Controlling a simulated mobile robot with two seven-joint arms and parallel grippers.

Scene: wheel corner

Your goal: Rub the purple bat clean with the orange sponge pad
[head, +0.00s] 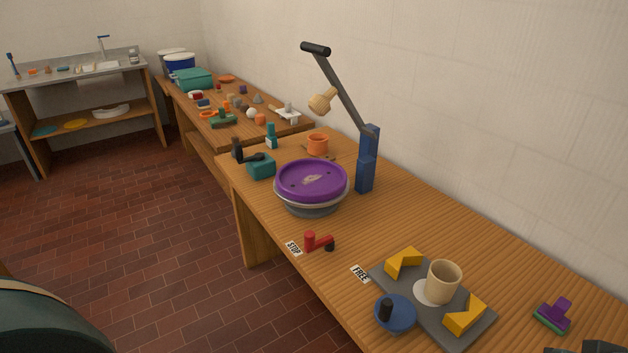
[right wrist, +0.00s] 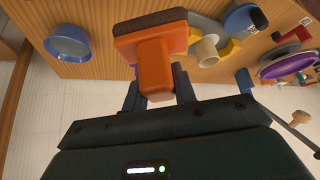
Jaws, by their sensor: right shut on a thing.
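The purple bat (head: 300,187) lies flat on the grey wheel (head: 310,209) in the middle of the table in the head view. A pale smear and small dark spots show on its top. The bat also shows at the right edge of the right wrist view (right wrist: 285,67). My right gripper (right wrist: 156,82) is shut on the handle of the orange sponge pad (right wrist: 152,41), with the pad's dark-edged face pointing away from the gripper. The held pad is well apart from the bat. My left gripper is not in view.
A blue post with a jointed arm (head: 367,160) stands behind the wheel. A red lever (head: 318,241) sits in front of it. A purple-handled green pad (head: 553,315) is at right.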

